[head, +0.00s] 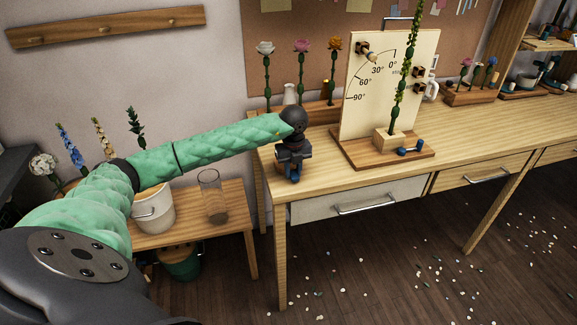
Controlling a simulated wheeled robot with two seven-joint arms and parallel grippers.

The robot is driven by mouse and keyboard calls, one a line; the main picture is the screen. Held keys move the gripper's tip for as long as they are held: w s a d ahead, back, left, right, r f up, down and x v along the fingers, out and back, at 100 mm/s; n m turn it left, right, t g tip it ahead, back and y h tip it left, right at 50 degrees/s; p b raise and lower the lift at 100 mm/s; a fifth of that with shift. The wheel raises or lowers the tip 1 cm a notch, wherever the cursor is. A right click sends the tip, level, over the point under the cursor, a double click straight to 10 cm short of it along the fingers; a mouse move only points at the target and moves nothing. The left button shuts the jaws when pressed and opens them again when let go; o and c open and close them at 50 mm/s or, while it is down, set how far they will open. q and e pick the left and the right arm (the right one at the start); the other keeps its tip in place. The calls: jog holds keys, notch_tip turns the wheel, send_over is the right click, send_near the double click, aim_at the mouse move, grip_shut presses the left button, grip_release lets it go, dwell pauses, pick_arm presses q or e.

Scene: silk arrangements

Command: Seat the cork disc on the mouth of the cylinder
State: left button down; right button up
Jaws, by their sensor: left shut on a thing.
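A clear glass cylinder (212,196) stands upright on the low wooden side table at the left. My left arm reaches over that table to the desk's front left corner. My left gripper (287,180) is there, pointing down, to the right of the cylinder and apart from it. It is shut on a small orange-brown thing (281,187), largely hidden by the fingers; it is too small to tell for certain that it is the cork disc. I see no other cork disc. My right gripper is not in view.
A white bucket (153,209) stands left of the cylinder on the side table (225,228). On the desk (470,124), an angle board (376,90) with a tall green stem stands right of my gripper. Silk flowers (302,62) stand behind. Small bits litter the floor.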

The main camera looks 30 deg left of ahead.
pick_arm(q)
jog(key=shift+r, duration=0.5)
jog(key=shift+r+p, duration=0.3)
jog(key=shift+r, duration=0.2)
dwell(0.5)
jog(key=shift+r, duration=0.2)
jog(key=shift+r+p, duration=0.3)
jog(key=shift+r, duration=0.5)
jog(key=shift+r, duration=0.1)
jog(key=shift+r+p, duration=0.3)
jog(key=shift+r, duration=0.6)
